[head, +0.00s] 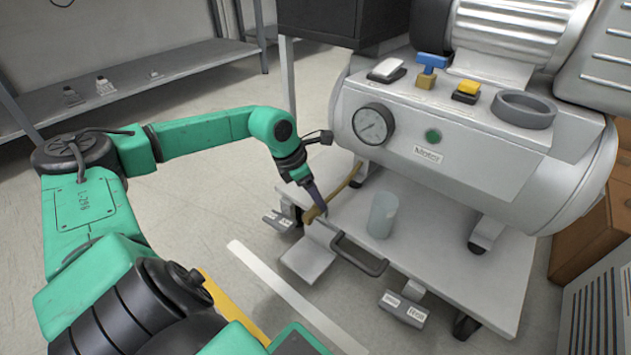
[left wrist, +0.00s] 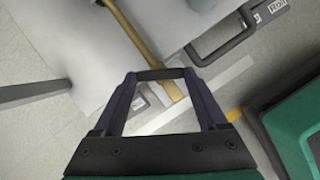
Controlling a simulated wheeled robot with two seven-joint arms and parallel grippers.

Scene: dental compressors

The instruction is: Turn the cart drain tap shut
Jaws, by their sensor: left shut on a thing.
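The cart drain tap is at the near left edge of the white cart, at the end of a brass pipe (head: 350,182) that comes from under the tank. My left gripper (head: 318,206) reaches down to this end of the pipe. In the left wrist view, the two fingers of my left gripper (left wrist: 160,76) are shut on a dark bar, seemingly the tap's handle, lying across the brass pipe (left wrist: 128,30). The fingers partly hide the tap, and its exact angle is hard to tell. My right gripper is not in view.
The compressor tank (head: 460,155) with a gauge (head: 373,124) stands on the cart (head: 450,270). A clear cup (head: 382,214) stands near a black cart handle (head: 358,258). Labelled pedals (head: 403,308) stick out at the cart's front edge. Open floor lies to the left.

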